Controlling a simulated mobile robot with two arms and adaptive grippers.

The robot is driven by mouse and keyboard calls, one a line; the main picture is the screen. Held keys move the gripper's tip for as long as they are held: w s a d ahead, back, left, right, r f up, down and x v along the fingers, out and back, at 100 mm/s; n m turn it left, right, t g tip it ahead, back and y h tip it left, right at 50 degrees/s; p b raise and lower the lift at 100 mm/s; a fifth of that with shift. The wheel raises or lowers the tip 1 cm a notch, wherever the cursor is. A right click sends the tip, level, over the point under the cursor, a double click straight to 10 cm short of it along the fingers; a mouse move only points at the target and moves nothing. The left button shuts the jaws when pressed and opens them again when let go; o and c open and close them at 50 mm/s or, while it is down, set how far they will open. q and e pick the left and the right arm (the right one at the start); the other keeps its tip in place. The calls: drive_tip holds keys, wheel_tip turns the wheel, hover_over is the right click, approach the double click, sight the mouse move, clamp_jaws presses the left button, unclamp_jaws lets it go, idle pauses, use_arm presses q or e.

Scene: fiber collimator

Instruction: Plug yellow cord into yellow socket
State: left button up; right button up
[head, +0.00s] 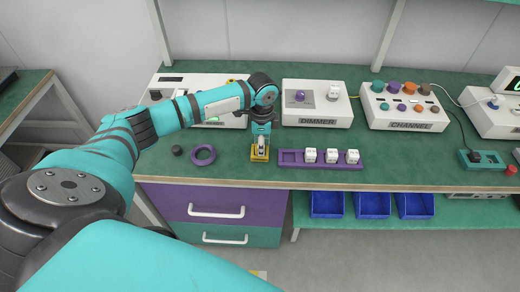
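My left gripper (261,143) points down at a small yellow block (260,155) near the front edge of the green bench. A small pale piece shows between its fingers, just above the block. I cannot tell whether the fingers are closed on it or touch the block. A bit of yellow (230,81) shows behind my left arm, on the white box at the back left; I cannot tell whether it is the socket. My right gripper is not in view.
A purple rack (320,166) with white cubes lies right of the yellow block. A purple ring (203,154) and a dark knob (177,150) lie left. The DIMMER box (318,108) and CHANNEL box (404,115) stand behind. Blue bins (373,206) sit below.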

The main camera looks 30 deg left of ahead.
use_arm(q)
drive_tip(key=shift+s+d+f, duration=0.1)
drive_tip(key=shift+s, duration=0.05)
drive_tip(key=c, duration=0.5)
drive_tip(key=shift+o, duration=0.2)
drive_tip(key=shift+r, duration=0.65)
wheel_tip(320, 180, up, 2)
drive_tip(key=shift+r+b, duration=0.25)
drive_tip(key=shift+b, duration=0.1)
drive_tip(key=s+d+r+b, duration=0.1)
drive_tip(key=s+d, duration=0.3)
drive_tip(key=s, duration=1.1)
drive_tip(key=shift+d+r, duration=0.2)
